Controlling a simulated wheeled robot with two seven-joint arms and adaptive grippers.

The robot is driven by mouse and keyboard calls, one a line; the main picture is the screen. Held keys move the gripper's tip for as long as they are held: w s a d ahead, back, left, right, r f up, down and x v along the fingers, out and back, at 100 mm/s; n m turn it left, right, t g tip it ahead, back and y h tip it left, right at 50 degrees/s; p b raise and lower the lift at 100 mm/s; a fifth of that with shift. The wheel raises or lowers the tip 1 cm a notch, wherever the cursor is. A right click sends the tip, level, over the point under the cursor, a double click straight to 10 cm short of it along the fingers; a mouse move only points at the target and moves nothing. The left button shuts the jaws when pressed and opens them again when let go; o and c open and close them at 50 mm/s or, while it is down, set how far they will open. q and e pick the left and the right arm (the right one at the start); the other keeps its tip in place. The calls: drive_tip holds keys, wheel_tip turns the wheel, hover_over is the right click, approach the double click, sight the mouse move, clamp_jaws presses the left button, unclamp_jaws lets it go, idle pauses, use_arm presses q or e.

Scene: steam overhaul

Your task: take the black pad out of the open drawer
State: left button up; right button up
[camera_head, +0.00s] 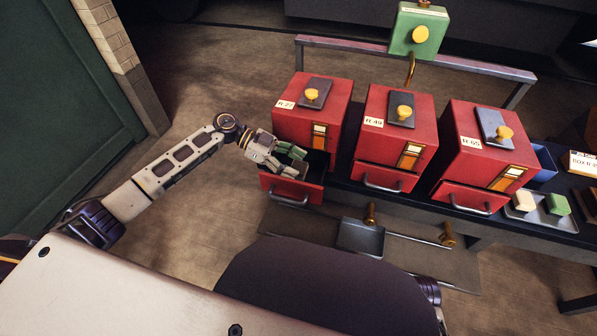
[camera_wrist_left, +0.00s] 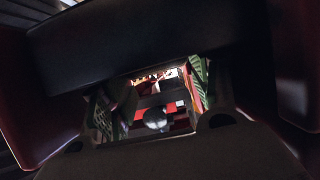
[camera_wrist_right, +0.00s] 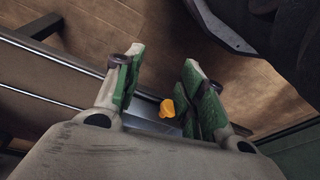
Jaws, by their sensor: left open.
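The open drawer (camera_head: 272,185) sticks out below the left red box (camera_head: 330,118), labelled R 27. My left gripper (camera_head: 292,161) is open, with its green-padded fingers over and partly inside this drawer. I cannot make out the black pad in the head view; the drawer's inside is dark and partly covered by the gripper. In the left wrist view a dark rounded thing (camera_wrist_left: 155,119) shows between the fingers; I cannot tell if it is the pad. My right gripper (camera_wrist_right: 156,85) is open in the right wrist view, with nothing held.
Two more red boxes, a middle one (camera_head: 412,135) and a right one (camera_head: 470,150), stand on the bench with handled drawers below. A grey tray (camera_head: 360,238) is below the bench front. A small tray (camera_head: 540,215) with two blocks is at right. A rail (camera_head: 365,54) runs behind.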

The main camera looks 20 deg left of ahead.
use_arm(q)
drive_tip(key=shift+x, duration=1.25)
drive_tip(key=c, duration=0.7)
